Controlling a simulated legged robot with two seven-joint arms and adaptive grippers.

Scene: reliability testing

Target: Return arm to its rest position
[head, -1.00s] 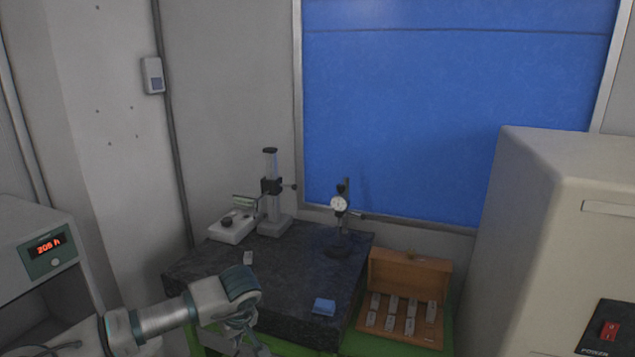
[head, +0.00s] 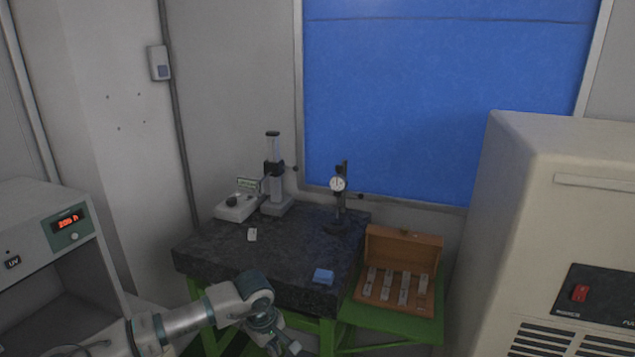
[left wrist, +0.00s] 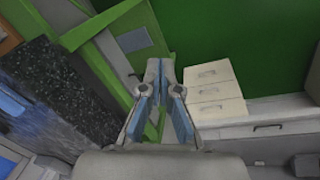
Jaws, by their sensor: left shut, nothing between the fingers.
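My left arm comes in from the lower left of the head view. Its gripper (head: 283,346) hangs low, in front of the dark granite table (head: 205,255), with its tips near the bottom edge. In the left wrist view the gripper (left wrist: 166,66) shows its two fingers with blue pads coming together at the tips. Nothing is held between them. The fingers are over the area beside the green table frame (left wrist: 110,55). My right gripper is in neither view.
On the granite table are a blue block (head: 323,276), a small pale block (head: 252,235), a dial gauge stand (head: 338,205) and a column stand (head: 275,175). A wooden case (head: 385,290) is open beside it. Large cabinets (head: 545,170) flank both sides. White drawers (left wrist: 215,95) show in the wrist view.

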